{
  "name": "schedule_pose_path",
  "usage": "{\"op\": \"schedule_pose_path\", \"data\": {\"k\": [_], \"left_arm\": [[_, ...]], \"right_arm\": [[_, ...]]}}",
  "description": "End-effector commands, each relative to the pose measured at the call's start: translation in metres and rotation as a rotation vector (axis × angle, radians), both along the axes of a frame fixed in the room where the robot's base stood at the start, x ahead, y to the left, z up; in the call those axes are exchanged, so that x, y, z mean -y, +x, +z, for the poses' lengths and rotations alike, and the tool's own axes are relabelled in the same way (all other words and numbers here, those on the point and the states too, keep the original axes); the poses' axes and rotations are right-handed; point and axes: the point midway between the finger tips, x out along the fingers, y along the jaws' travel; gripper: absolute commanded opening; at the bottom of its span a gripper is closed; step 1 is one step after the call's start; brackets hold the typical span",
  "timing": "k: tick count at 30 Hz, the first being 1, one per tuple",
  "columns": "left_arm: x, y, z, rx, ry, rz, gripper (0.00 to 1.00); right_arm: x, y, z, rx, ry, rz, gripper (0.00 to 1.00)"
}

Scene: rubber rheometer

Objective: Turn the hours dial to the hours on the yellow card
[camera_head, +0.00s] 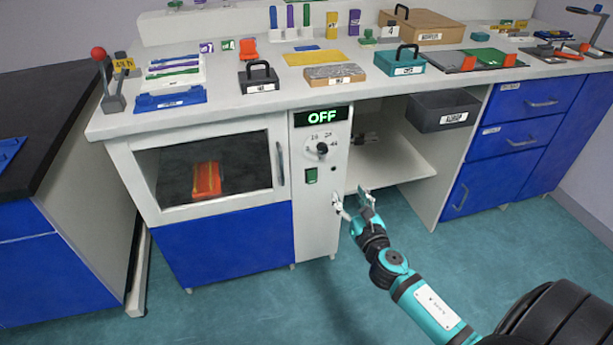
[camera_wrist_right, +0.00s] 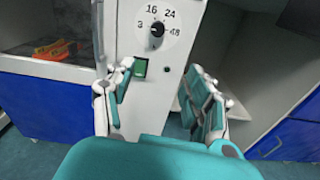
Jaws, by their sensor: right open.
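The black hours dial (camera_head: 322,149) is on the oven's white front panel, below a display (camera_head: 322,117) reading OFF. In the right wrist view the dial (camera_wrist_right: 157,30) has 16, 24 and 48 printed around it; the leftmost number is hard to read. I cannot tell for sure where its pointer stands. A flat yellow card (camera_head: 315,58) lies on the bench top; its writing is too small to read. My right gripper (camera_head: 351,200) is open and empty, below the dial and apart from it. Its fingers (camera_wrist_right: 160,70) also show in the wrist view. My left gripper is out of view.
A green switch (camera_head: 311,176) sits below the dial. The oven window (camera_head: 215,172) is left of the panel, with an orange item (camera_head: 206,180) behind it. An open shelf space (camera_head: 390,165) and a grey bin (camera_head: 443,110) are to the right. The floor in front is clear.

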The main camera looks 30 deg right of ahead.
Motion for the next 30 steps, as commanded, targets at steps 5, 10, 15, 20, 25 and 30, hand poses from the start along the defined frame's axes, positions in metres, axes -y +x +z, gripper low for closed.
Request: {"op": "schedule_pose_path", "data": {"k": [5,10,15,20,25,30], "left_arm": [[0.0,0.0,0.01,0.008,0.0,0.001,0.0],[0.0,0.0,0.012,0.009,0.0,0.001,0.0],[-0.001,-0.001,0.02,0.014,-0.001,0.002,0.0],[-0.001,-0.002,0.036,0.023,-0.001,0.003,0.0],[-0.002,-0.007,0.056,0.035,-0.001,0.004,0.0],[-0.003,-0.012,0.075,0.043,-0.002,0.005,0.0]], "right_arm": [[0.0,0.007,0.021,0.033,-0.104,0.008,0.54],[0.006,0.032,0.022,0.033,-0.102,0.007,0.54],[0.015,0.068,0.021,0.032,-0.098,0.006,0.54],[0.023,0.102,0.02,0.031,-0.097,0.006,0.54],[0.031,0.136,0.019,0.031,-0.095,0.006,0.54],[0.036,0.159,0.019,0.03,-0.094,0.006,0.54]]}}
